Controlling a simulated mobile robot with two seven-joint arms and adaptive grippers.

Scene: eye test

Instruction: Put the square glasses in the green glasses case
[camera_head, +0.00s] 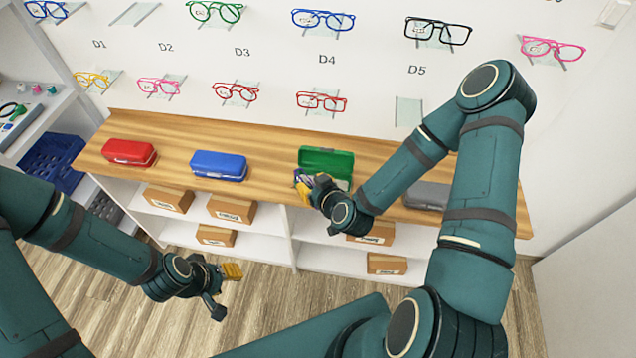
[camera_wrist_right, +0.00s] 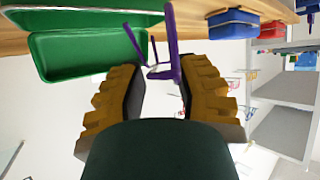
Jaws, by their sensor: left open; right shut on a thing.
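The green glasses case (camera_head: 327,160) stands open on the wooden counter, its lid raised. In the right wrist view the open case (camera_wrist_right: 85,52) is at the upper left, and the part of its inside that shows is empty. My right gripper (camera_head: 302,182) is shut on purple glasses (camera_wrist_right: 170,45), beside the case's front left. The glasses are seen nearly edge-on, so I cannot tell their lens shape. In the head view they are mostly hidden by the fingers. My left gripper (camera_head: 228,290) is open and empty, low in front of the shelves.
A red case (camera_head: 129,152) and a blue case (camera_head: 218,165) sit shut on the counter (camera_head: 265,177) to the left. A grey case (camera_head: 427,195) is at the right, partly behind my arm.

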